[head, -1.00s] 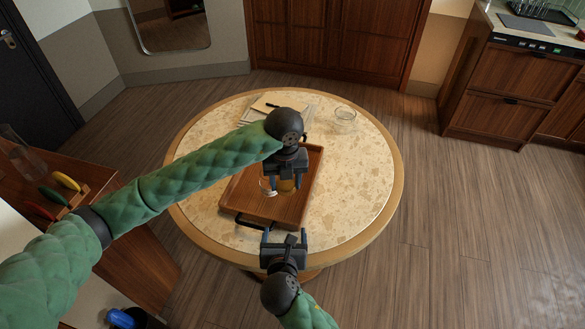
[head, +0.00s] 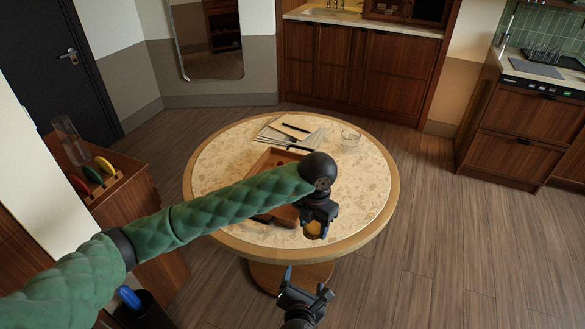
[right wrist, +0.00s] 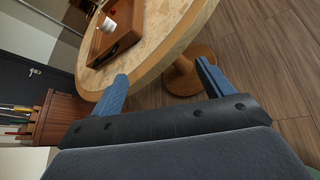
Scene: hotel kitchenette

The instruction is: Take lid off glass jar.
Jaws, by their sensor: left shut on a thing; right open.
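My left gripper (head: 315,222) is shut on a small amber thing that looks like the glass jar (head: 312,231). It holds it over the near right part of the round table, clear of the tray. The gripper covers much of the jar, and I cannot make out its lid. My right gripper (head: 306,283) is open and empty, lower and nearer, off the table's front edge. Its two spread blue fingers also show in the right wrist view (right wrist: 162,72), with nothing between them.
A wooden tray (head: 268,161) stands on the round table (head: 365,185), partly hidden by my left arm. In the right wrist view a small white thing (right wrist: 108,24) is in it. Papers (head: 300,128) and a glass bowl (head: 350,137) lie at the back. The table's right side is clear.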

